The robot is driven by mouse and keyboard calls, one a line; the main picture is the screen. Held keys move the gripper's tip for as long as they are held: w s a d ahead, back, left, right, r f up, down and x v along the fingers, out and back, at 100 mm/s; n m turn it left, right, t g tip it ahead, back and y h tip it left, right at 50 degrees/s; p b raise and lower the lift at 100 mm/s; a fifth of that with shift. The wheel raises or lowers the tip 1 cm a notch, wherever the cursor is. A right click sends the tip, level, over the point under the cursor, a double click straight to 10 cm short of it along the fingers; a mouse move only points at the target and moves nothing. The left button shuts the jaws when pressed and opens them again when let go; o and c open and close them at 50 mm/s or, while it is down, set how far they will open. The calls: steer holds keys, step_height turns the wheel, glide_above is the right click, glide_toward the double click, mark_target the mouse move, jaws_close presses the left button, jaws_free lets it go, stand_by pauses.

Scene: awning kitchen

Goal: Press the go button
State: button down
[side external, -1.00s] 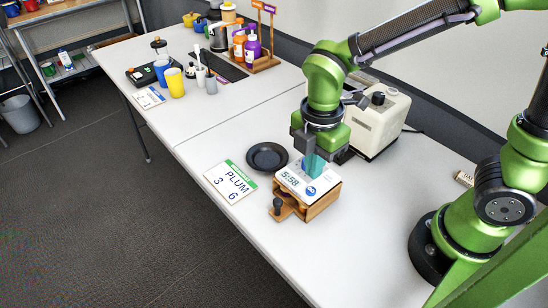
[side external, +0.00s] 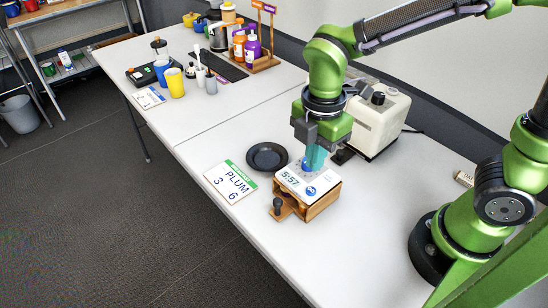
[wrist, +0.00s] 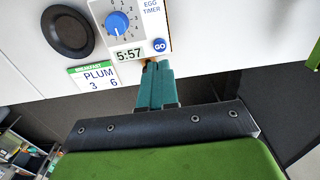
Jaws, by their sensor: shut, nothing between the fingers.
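A white egg timer (side external: 295,183) with a wooden body stands on the white table in the side external view. A blue dial (wrist: 118,23) sits on the face above the display. My gripper (side external: 312,168) has teal fingers pressed together, empty, over the timer. In the wrist view the fingertips (wrist: 151,64) are near the button, apart from it in the picture.
A card reading PLUM 3 6 (side external: 231,182) lies left of the timer, with a black plate (side external: 267,156) behind. A cream appliance (side external: 377,120) stands behind my gripper. The table front (side external: 352,270) is clear.

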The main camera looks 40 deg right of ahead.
steer(key=shift+r, duration=2.5)
steer(key=s+d+r+m+t, duration=0.1)
steer(key=d+m+t, duration=0.1)
steer(key=m, duration=0.5)
steer(key=s+d+r+m+t+y, duration=0.1)
steer(key=d+r+m+t, duration=0.1)
steer(key=d+m, duration=0.3)
steer(key=s+d+r+m+t+y, duration=0.1)
steer(key=s+d+m+t, duration=0.1)
steer(key=m, duration=0.8)
steer(key=shift+d+r+t, duration=0.3)
steer(key=shift+d+t, duration=0.3)
steer(key=shift+d, duration=0.35)
